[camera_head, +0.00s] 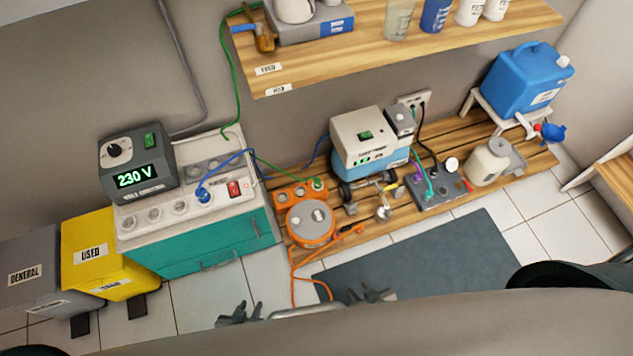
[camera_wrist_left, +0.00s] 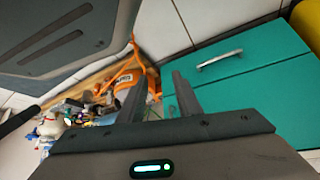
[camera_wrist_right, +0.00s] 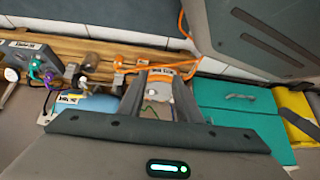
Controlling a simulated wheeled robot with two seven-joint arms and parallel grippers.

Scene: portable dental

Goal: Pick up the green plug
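A green plug (camera_head: 317,184) sits in the orange socket block (camera_head: 288,196) on the slatted wooden platform, with a green cable running up and left from it. My left gripper (camera_head: 240,314) is open and empty, low in front of the teal cabinet, well apart from the plug. My right gripper (camera_head: 373,293) is open and empty above the dark mat, also apart from the plug. In the right wrist view a thin green line (camera_wrist_right: 150,107) shows between the fingers; I cannot tell whether it is the plug's cable. I cannot make out the plug in the left wrist view.
An orange cable reel (camera_head: 311,223) stands in front of the socket block. A blue plug (camera_head: 203,195) is in the white strip on the teal cabinet (camera_head: 205,249). A grey box (camera_head: 437,192) with coloured plugs lies further right. A wooden shelf (camera_head: 390,50) overhangs behind. The dark mat (camera_head: 430,262) is clear.

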